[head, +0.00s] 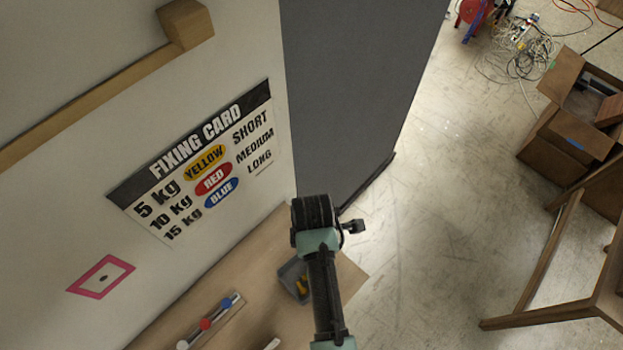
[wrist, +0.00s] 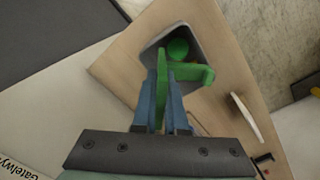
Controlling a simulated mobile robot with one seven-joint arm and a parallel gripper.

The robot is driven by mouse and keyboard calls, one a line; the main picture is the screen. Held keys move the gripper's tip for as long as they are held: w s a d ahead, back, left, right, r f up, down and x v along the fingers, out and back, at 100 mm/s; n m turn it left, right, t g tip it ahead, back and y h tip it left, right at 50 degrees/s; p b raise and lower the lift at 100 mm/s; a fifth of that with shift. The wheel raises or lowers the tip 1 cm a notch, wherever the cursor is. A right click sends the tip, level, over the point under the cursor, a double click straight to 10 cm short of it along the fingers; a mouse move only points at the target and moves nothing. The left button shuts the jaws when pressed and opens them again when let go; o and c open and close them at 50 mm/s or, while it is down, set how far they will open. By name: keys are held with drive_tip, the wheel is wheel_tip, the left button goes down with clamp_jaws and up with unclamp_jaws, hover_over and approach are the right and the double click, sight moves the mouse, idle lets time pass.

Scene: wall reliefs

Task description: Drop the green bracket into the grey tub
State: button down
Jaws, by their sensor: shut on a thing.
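My gripper (wrist: 163,88) is shut on the green bracket (wrist: 192,72), which stands up between the two blue fingers and bends to the right at its top. In the wrist view the bracket is in front of the grey tub (wrist: 193,40) and covers part of it. I cannot tell the height between them. In the head view the tub (head: 287,272) sits on the wooden shelf, partly behind my arm, with something yellow inside. My gripper's fingers and the bracket are hidden there.
A round green thing (wrist: 178,49) shows inside the tub. The wooden shelf (head: 250,255) also bears a strip with white, red and blue pieces (head: 206,324) and a pale bar (head: 272,344). A fixing card (head: 200,165) and pink outline (head: 101,277) are on the wall. A dark panel (head: 350,90) stands behind.

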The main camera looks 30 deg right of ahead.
wheel_tip(320, 180, down, 5)
drive_tip(key=b, duration=0.4)
drive_tip(key=shift+f+b, duration=0.1)
drive_tip(key=shift+b, duration=0.3)
drive_tip(key=shift+w, duration=0.1)
drive_tip(key=c, duration=0.9)
unclamp_jaws()
drive_tip(key=r, duration=1.2)
drive_tip(key=shift+s+a, duration=0.2)
drive_tip(key=shift+s, duration=0.15)
drive_tip(key=shift+r+p, duration=0.45)
drive_tip(key=shift+r, duration=0.15)
drive_tip(key=shift+s+f, duration=0.1)
